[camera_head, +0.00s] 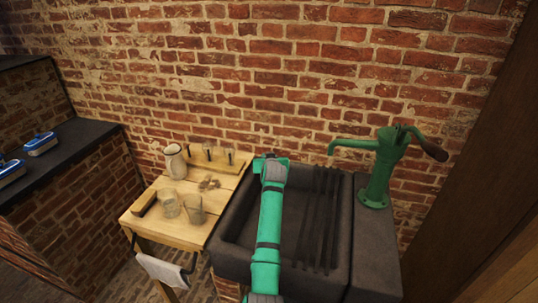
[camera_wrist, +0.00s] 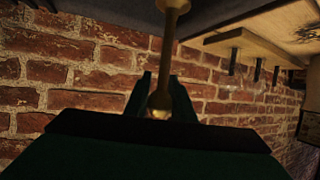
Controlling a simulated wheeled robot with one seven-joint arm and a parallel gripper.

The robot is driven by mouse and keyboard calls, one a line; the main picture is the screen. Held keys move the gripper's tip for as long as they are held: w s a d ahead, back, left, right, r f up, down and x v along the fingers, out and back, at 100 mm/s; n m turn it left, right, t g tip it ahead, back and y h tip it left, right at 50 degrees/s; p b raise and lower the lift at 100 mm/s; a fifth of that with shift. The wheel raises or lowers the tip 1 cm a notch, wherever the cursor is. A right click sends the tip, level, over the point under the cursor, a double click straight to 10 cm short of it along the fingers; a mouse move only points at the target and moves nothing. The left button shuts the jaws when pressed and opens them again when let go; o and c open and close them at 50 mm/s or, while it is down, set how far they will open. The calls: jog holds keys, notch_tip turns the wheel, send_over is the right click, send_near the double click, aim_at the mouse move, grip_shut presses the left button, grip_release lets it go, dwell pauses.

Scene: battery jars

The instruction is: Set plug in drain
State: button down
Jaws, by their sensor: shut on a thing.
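My gripper (camera_wrist: 162,92) is shut on a brass-coloured plug (camera_wrist: 170,40) by the knob at the end of its thin stem. The stem runs up out of the top of the wrist view, and its far end is only partly visible. In the head view my green arm reaches across the dark stone sink (camera_head: 233,255), and my gripper (camera_head: 269,158) is near the back edge by the brick wall. The plug cannot be made out there. The drain is not visible in either view; my arm covers part of the basin.
A wooden table (camera_head: 165,228) left of the sink holds a white jug (camera_head: 175,162), glass jars (camera_head: 193,208) and a pegged rack (camera_head: 225,166). A ridged dark drainboard (camera_head: 318,215) and a green hand pump (camera_head: 380,165) are on the right. A towel (camera_head: 163,270) hangs in front.

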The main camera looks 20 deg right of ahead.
notch_tip(320, 180, down, 15)
jog(key=shift+f, duration=0.15)
dwell(2.0)
dwell(0.5)
jog(key=c, duration=1.6)
grip_release()
jog(key=shift+o, duration=0.8)
jog(key=shift+s+f, duration=0.1)
jog(key=shift+f, duration=0.05)
jog(key=shift+s, duration=0.1)
jog(key=v, duration=1)
jog(key=shift+s, duration=0.3)
